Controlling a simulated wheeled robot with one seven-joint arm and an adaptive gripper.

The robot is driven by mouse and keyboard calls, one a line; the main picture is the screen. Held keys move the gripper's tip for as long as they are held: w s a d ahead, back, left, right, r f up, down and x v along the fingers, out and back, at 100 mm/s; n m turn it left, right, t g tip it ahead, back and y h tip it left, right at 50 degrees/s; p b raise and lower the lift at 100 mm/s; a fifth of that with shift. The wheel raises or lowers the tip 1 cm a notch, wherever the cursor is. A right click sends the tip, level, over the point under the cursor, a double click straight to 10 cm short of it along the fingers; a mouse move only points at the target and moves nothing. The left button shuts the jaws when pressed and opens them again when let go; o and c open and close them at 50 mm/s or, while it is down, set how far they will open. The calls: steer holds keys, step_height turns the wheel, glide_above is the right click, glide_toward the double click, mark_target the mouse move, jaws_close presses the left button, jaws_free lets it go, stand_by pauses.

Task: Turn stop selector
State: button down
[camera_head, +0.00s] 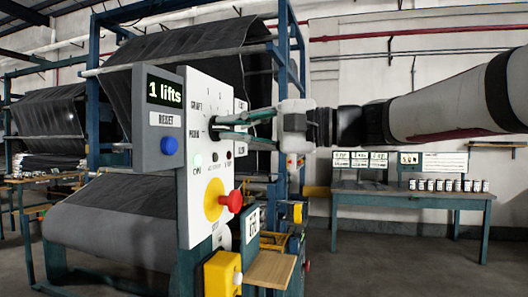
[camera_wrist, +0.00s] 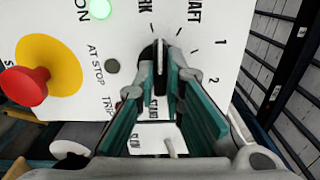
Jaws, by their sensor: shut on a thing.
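The stop selector (camera_wrist: 148,56) is a small dark knob on the white control panel (camera_head: 196,106). Scale ticks and printed labels surround it, with "1" and "2" among them. My gripper (camera_wrist: 160,70) is shut on the selector, one teal-lined finger on each side. In the head view my gripper (camera_head: 217,127) reaches in from the right and its tips meet the panel. The fingers hide most of the knob, and I cannot tell exactly which mark it points at. The display (camera_head: 164,92) reads "1 lifts".
A red button on a yellow base (camera_head: 214,199) sits below the selector. The ON lamp (camera_wrist: 100,8) glows green; the AT STOP lamp (camera_wrist: 112,65) looks dark. A blue button (camera_head: 170,145) is under RESET. A table (camera_head: 410,197) with small cups stands at right.

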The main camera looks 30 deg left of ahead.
steer(key=shift+f+n+b, duration=0.2)
steer(key=shift+n+b, duration=1)
steer(key=shift+b, duration=0.45)
steer(key=shift+r, duration=0.1)
steer(key=c, duration=1.7)
jaws_free()
steer(key=shift+d, duration=0.1)
steer(key=v, duration=1.1)
steer(key=shift+d, duration=0.4)
